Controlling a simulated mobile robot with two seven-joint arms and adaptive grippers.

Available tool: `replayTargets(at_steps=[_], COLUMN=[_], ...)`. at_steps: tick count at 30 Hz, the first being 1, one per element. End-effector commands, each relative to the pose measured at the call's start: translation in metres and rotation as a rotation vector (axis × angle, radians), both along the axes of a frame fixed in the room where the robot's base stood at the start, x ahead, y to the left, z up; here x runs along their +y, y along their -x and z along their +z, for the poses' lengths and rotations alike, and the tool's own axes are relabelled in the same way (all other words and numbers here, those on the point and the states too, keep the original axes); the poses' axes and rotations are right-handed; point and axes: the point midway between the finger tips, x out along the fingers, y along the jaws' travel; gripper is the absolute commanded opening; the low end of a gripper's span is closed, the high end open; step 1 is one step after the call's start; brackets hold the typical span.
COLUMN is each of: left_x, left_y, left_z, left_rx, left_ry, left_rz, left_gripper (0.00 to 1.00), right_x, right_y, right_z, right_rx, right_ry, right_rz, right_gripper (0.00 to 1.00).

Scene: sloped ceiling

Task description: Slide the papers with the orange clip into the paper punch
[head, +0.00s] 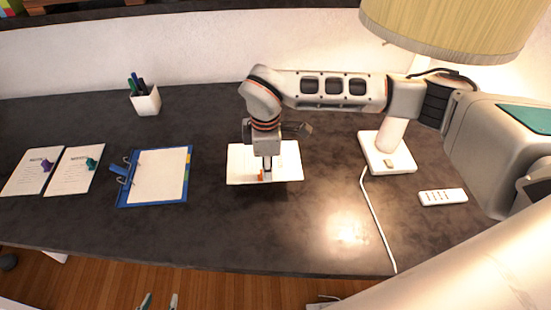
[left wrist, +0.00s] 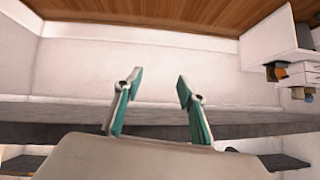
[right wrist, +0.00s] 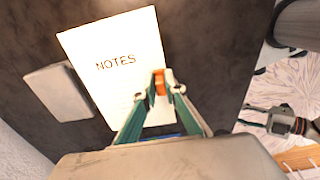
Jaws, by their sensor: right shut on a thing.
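The papers (head: 240,164) lie on the dark desk; in the right wrist view they appear as a cream sheet marked NOTES (right wrist: 115,60). The orange clip (head: 261,175) sits on their front edge and shows between my right fingertips in the right wrist view (right wrist: 160,82). My right gripper (head: 265,173) points down and is shut on the clip. A grey block (right wrist: 58,92), apparently the paper punch, lies along the papers' back edge; in the head view my wrist mostly hides it (head: 300,129). I cannot tell whether papers are inside its slot. My left gripper (left wrist: 155,82) is open and empty, off the desk.
A blue binder (head: 122,195) lies to the left, with two clipped papers (head: 30,170) (head: 76,170) beyond. A pen cup (head: 146,102) stands behind. A lamp (head: 388,158), its cord and a white remote (head: 443,197) are right. The front desk strip is clear.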

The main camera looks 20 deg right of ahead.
Motion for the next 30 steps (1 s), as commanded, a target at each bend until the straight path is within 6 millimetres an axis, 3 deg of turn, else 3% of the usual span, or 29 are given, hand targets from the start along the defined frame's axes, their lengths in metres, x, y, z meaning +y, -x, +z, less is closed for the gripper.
replayTargets(at_steps=[18, 30], left_x=[-0.001, -0.015], left_y=[-0.008, -0.014], left_z=[0.001, 0.001], left_rx=[-0.022, -0.052], left_ry=[0.003, 0.022], left_rz=[-0.004, -0.029], left_gripper=[0.40, 0.40], right_x=[0.001, 0.001], right_y=[-0.001, 0.000], right_z=[-0.002, -0.024], right_rx=[-0.003, -0.002], right_ry=[0.000, 0.001], right_rz=[0.004, 0.004], right_gripper=[0.00, 0.00])
